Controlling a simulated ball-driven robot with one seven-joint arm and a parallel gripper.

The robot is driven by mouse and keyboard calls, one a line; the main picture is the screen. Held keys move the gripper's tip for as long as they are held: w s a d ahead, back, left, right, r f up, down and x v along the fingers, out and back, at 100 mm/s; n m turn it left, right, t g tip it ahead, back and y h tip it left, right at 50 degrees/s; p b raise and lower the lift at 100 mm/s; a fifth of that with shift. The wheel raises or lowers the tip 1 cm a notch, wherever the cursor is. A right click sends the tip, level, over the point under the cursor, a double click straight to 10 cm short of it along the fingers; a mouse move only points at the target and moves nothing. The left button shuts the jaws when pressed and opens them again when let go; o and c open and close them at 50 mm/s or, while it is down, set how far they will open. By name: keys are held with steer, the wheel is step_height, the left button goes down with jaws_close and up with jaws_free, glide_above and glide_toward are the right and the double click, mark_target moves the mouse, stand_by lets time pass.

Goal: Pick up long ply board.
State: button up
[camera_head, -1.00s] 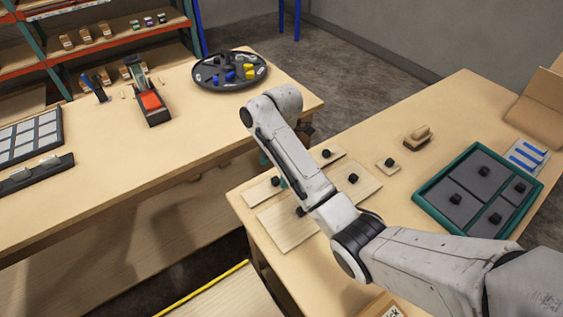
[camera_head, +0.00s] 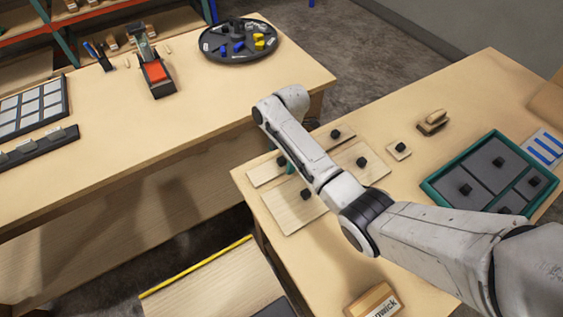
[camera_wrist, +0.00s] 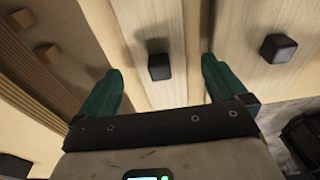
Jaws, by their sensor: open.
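The long ply board looks like the narrow pale strip (camera_head: 263,173) at the far edge of the right-hand table, with black knobs (camera_head: 336,133) on top. My arm crosses in front, so I cannot tell whether it is one piece. My gripper is mostly hidden behind my arm in the head view; a green finger shows by the near knob. In the wrist view my gripper (camera_wrist: 162,68) is open, its green fingers on either side of a black knob (camera_wrist: 159,66) on a pale board (camera_wrist: 155,25). The knob is not gripped.
A wider ply area (camera_head: 288,212) with black knobs lies beside the strip, with a small square piece (camera_head: 399,154) to its right. A teal-rimmed tray (camera_head: 428,188) holds grey knobbed panels. A wooden-handled block (camera_head: 432,124) stands behind it. The left table (camera_head: 200,110) is across a gap.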

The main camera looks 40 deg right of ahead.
step_height(320, 180, down, 2)
steer(key=shift+a, duration=0.15)
steer(key=c, duration=1.2)
